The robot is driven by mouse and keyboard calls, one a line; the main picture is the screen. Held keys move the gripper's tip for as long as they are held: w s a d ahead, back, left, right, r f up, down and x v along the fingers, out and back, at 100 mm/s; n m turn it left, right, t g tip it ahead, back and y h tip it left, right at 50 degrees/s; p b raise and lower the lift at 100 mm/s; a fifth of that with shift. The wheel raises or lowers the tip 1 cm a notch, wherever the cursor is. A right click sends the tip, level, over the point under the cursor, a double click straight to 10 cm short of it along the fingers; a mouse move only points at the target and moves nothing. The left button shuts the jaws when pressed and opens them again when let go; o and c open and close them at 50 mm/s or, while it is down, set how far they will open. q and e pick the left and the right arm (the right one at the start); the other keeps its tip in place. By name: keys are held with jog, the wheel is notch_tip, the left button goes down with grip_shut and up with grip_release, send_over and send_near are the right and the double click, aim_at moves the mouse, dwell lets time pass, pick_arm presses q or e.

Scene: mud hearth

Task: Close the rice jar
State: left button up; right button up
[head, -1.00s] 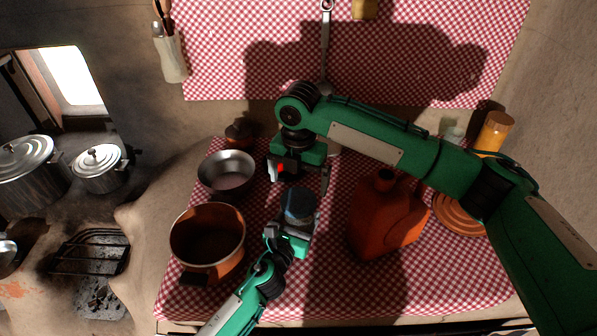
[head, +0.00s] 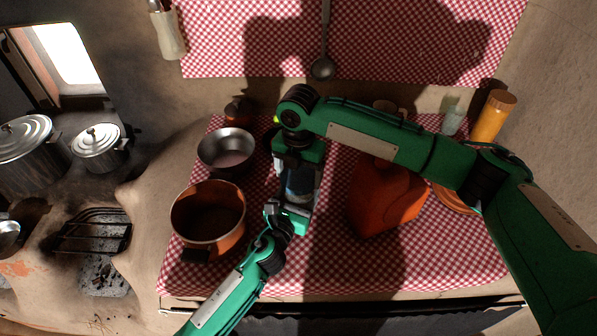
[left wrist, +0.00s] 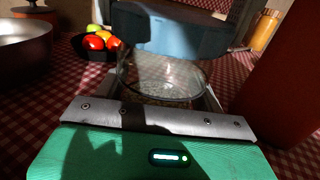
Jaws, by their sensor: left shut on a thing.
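The rice jar (left wrist: 160,88) is clear glass and stands between the fingers of my left gripper (head: 293,208), which is shut on it. A blue-grey lid (left wrist: 170,30) sits over the jar's mouth in the left wrist view; I cannot tell whether it is seated or slightly above the rim. In the head view the lid (head: 299,184) is partly hidden under my right gripper (head: 300,178). The right gripper points down over the jar, its fingers beside the lid. I cannot tell whether they grip it.
A copper pot (head: 208,217) and a metal bowl (head: 227,150) stand left of the jar. A red-orange jug (head: 385,200) stands close on the right. An orange-yellow bottle (head: 493,118) is at the back right. A ladle (head: 323,66) hangs on the wall.

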jog(key=shift+m, duration=1.6)
jog(key=o, duration=1)
jog(key=shift+o, duration=0.2)
jog(key=shift+r, duration=2.25)
